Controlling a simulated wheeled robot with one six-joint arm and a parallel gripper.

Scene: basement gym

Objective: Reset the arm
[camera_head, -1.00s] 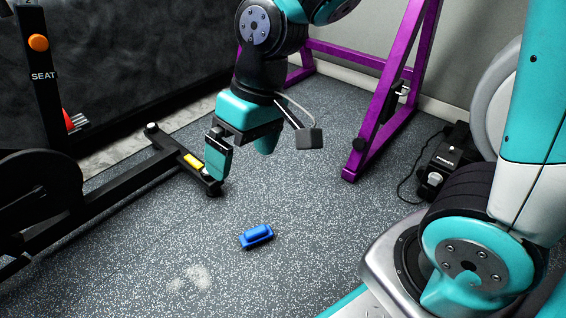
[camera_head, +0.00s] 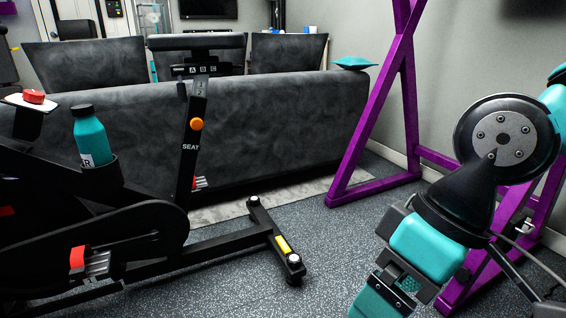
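My gripper (camera_head: 388,296) hangs at the lower right, pointing down and to the left, with its fingertips cut off by the bottom edge. One teal finger shows clearly at the left end of the black palm; part of the other shows behind it. The fingers look spread apart, and I see nothing between them. My arm bends down to it from the right edge.
An exercise bike (camera_head: 150,240) with a teal bottle (camera_head: 91,135) stands at the left. A purple frame (camera_head: 378,100) stands behind my arm. Speckled floor (camera_head: 230,285) is clear at the bottom middle.

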